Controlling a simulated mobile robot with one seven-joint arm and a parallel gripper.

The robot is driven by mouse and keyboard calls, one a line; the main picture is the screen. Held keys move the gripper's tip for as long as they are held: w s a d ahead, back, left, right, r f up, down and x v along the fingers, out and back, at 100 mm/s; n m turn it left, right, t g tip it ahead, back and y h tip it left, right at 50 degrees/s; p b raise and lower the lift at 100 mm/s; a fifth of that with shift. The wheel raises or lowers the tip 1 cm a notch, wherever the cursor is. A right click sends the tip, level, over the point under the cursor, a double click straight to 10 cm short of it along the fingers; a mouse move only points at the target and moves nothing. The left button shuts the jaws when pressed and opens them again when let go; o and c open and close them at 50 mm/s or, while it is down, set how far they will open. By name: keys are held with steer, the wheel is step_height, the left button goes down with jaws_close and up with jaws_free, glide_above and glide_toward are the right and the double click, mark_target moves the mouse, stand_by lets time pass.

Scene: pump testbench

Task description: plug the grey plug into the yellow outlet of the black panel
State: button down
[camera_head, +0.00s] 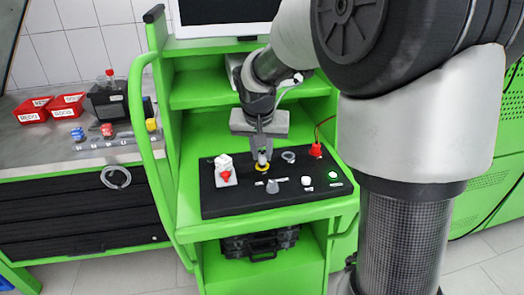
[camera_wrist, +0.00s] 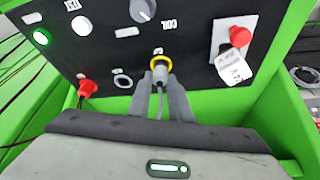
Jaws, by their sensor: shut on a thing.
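The black panel (camera_head: 225,202) lies on the green bench; in the wrist view it fills the upper part (camera_wrist: 105,50). The yellow outlet shows as a ring (camera_head: 262,168), also in the wrist view (camera_wrist: 168,60). My gripper (camera_wrist: 161,88) is shut on the grey plug (camera_wrist: 160,74), one finger on each side. The plug's front end is at the yellow ring, and a thin grey cable runs back from it between the fingers. I cannot tell how deep the plug sits. In the head view my gripper (camera_head: 263,150) is just above the yellow outlet, and the plug is mostly hidden.
A red plug with a cable (camera_head: 315,150), a grey ring outlet (camera_head: 288,156), a grey knob (camera_head: 272,187), a lit green button (camera_head: 333,175) and a red-and-white switch (camera_head: 225,172) surround the outlet. A green shelf stands above the panel. A side workbench (camera_head: 30,150) holds red bins.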

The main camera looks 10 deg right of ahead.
steer(key=shift+f+b, duration=0.5)
steer(key=shift+f, duration=0.1)
steer(key=c, duration=1.5)
jaws_free()
steer(key=shift+c, duration=0.2)
steer(key=shift+o, duration=0.4)
steer(key=o, duration=0.3)
steer(key=shift+o, duration=0.2)
steer(key=shift+r, duration=0.1)
steer(key=shift+r+p, duration=2.8)
steer(key=shift+r, duration=1.15)
